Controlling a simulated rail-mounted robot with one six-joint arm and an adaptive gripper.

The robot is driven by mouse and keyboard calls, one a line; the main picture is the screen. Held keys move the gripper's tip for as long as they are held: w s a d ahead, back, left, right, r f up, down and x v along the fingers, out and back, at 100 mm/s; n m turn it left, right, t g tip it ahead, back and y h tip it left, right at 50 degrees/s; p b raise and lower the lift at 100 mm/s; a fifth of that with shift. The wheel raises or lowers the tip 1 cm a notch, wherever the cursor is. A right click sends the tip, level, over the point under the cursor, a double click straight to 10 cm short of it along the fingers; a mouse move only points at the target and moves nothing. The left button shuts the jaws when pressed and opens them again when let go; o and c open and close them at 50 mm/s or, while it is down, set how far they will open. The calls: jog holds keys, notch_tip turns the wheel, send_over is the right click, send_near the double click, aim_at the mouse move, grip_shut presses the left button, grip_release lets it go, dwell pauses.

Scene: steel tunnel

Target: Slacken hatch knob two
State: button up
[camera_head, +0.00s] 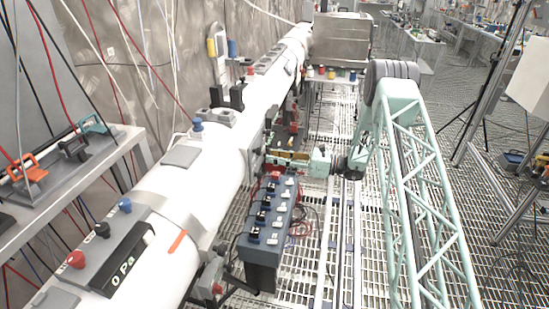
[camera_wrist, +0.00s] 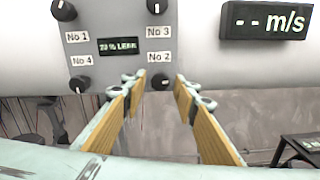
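In the wrist view a grey hatch panel (camera_wrist: 118,62) on the white pipe carries black knobs at its corners and a small display reading "20 % LEAK" (camera_wrist: 117,46). Hatch knob two (camera_wrist: 161,82), beside the "No 2" label, is at the lower right. My gripper (camera_wrist: 160,96) is open, its yellow fingers pointing at the panel from below. Its tips appear left and right of knob two; I cannot tell whether they touch it. In the head view my gripper (camera_head: 287,158) reaches left to the pipe's side, and knob two cannot be made out.
The wrist view also shows knob No 1 (camera_wrist: 64,10), knob No 3 (camera_wrist: 157,5), knob No 4 (camera_wrist: 79,84) and an "m/s" display (camera_wrist: 265,20). In the head view a blue-grey switch box (camera_head: 268,222) stands close in front of my gripper. The white pipe (camera_head: 205,160) runs along the left.

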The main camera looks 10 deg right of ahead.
jog(key=c, duration=0.6)
jog(key=shift+c, duration=0.2)
jog(key=shift+n+b, duration=0.3)
jog(key=n+b, duration=0.8)
jog(key=n, duration=0.2)
dwell(0.4)
jog(key=o, duration=0.9)
jog(key=shift+c, duration=0.2)
